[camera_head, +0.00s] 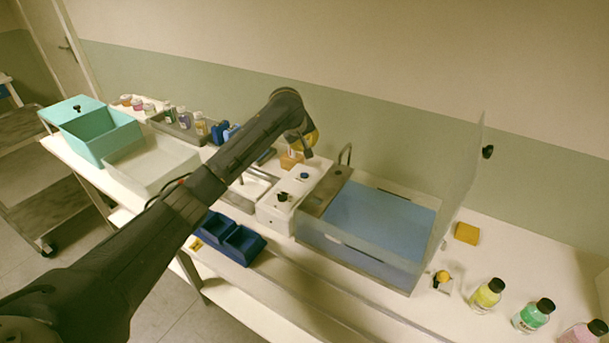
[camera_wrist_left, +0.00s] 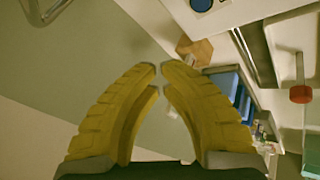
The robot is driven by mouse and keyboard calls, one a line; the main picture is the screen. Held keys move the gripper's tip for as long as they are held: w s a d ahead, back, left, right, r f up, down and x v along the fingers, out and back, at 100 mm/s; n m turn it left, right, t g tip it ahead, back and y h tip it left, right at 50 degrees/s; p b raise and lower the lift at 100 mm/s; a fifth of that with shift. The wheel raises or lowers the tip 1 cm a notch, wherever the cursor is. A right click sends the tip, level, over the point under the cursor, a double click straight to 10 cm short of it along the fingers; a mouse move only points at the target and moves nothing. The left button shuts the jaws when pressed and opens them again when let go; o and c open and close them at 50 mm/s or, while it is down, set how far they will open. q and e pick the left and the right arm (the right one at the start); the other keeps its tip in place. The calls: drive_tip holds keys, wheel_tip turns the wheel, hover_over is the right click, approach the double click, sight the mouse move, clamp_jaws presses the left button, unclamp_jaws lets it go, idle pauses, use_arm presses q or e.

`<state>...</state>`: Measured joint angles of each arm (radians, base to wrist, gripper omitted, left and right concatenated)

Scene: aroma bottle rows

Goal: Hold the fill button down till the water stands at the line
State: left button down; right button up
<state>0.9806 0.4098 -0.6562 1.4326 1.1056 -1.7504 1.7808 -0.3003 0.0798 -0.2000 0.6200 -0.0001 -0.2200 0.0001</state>
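A white control box (camera_head: 288,205) stands left of the water basin. It carries a round blue button (camera_head: 304,175) and a black knob (camera_head: 283,197). The blue button also shows at the top edge of the left wrist view (camera_wrist_left: 201,4). The clear-walled basin (camera_head: 355,262) holds blue water (camera_head: 380,215); I cannot make out a fill line. My left gripper (camera_head: 308,153) is above and behind the box, apart from the button. In the left wrist view its yellow fingertips (camera_wrist_left: 160,68) nearly meet, with nothing between them. My right gripper is out of view.
A tap (camera_head: 345,153) rises behind the basin and a clear upright panel (camera_head: 462,170) stands at its right. A wooden block (camera_head: 290,160) lies near my left gripper. A yellow block (camera_head: 467,233) and bottles (camera_head: 486,295) stand right. A blue tray (camera_head: 243,243) sits in front.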

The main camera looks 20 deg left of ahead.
sight(306, 173)
use_arm(q)
drive_tip(key=shift+f, duration=4.1)
drive_tip(key=shift+f, duration=0.25)
drive_tip(key=shift+f, duration=0.25)
drive_tip(key=shift+f, duration=0.4)
drive_tip(key=shift+r, duration=0.85)
drive_tip(key=shift+r, duration=2.55)
